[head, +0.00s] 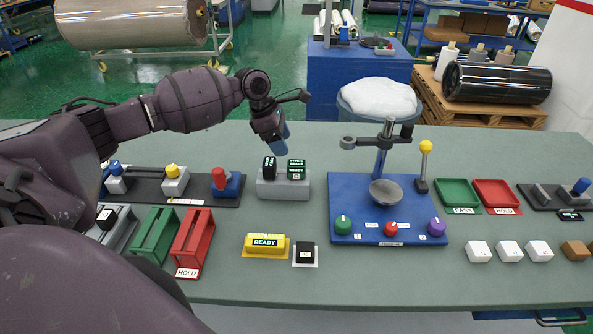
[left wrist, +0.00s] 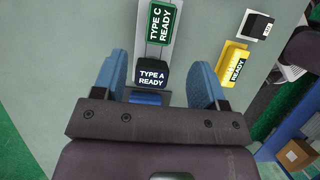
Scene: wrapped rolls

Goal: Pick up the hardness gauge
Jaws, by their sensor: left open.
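Two gauges stand in a grey holder (head: 284,187) on the table. The black one (head: 269,168) is labelled TYPE A READY and is on the left; the green one (head: 297,169) is labelled TYPE C READY and is on the right. My left gripper (head: 279,143) is open, pointing down just behind and above the black gauge. In the left wrist view, the black gauge (left wrist: 152,76) shows between the two blue fingers (left wrist: 158,76), with space on both sides. The green gauge (left wrist: 159,22) lies beyond it. My right gripper is not in view.
A yellow READY block (head: 265,244) and a small black-and-white block (head: 305,254) lie in front of the holder. To the right is a blue board (head: 350,190) with a stand and knobs. Green and red racks (head: 192,240) stand at left.

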